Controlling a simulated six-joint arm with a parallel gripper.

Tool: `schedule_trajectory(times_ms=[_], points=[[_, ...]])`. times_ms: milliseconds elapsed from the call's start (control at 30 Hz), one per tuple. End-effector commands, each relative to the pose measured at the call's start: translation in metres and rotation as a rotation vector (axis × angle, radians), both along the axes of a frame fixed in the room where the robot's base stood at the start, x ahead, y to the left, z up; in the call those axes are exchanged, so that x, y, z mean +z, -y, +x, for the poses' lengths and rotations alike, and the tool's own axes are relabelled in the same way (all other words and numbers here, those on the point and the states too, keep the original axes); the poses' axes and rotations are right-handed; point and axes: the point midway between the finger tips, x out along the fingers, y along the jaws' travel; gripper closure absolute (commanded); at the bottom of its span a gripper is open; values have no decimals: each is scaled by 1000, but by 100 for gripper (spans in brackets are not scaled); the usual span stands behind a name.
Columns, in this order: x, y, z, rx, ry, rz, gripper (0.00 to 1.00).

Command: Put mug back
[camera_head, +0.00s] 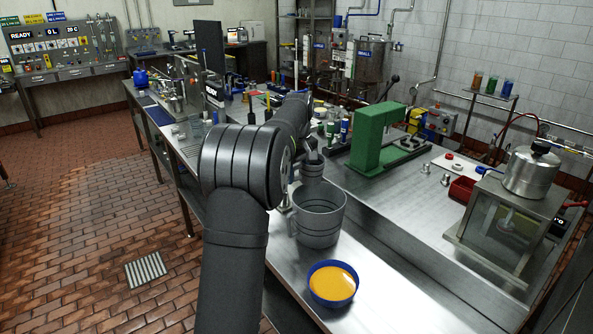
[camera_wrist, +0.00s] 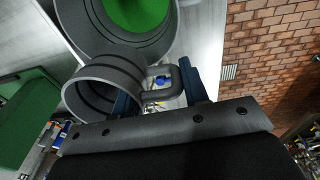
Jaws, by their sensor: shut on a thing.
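A small grey metal mug with dark bands (camera_wrist: 100,88) is in my gripper (camera_wrist: 160,88) in the wrist view. The blue fingers are at its handle (camera_wrist: 176,84), which lies between them. In the head view, a small grey banded part (camera_head: 311,167) shows just beyond the large vessel and looks like this mug; my arm hides much of that area. A larger grey banded vessel (camera_head: 318,222) stands on the steel bench. In the wrist view, a large grey vessel (camera_wrist: 165,45) with green inside is close beside the mug. I cannot tell whether they touch.
A blue-rimmed bowl of orange liquid (camera_head: 333,284) sits near the front of the bench (camera_head: 385,290). A green press (camera_head: 378,140) stands behind right. A glass-sided box (camera_head: 500,232) with a metal pot (camera_head: 531,172) is at the right. Bare bench lies between bowl and box.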

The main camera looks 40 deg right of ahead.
Motion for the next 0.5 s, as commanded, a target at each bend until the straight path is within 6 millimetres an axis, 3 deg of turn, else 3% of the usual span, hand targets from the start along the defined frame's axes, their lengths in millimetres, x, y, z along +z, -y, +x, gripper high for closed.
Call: schedule_trajectory(times_ms=[500], points=[[-2, 0, -2, 0, -86, 0, 94]])
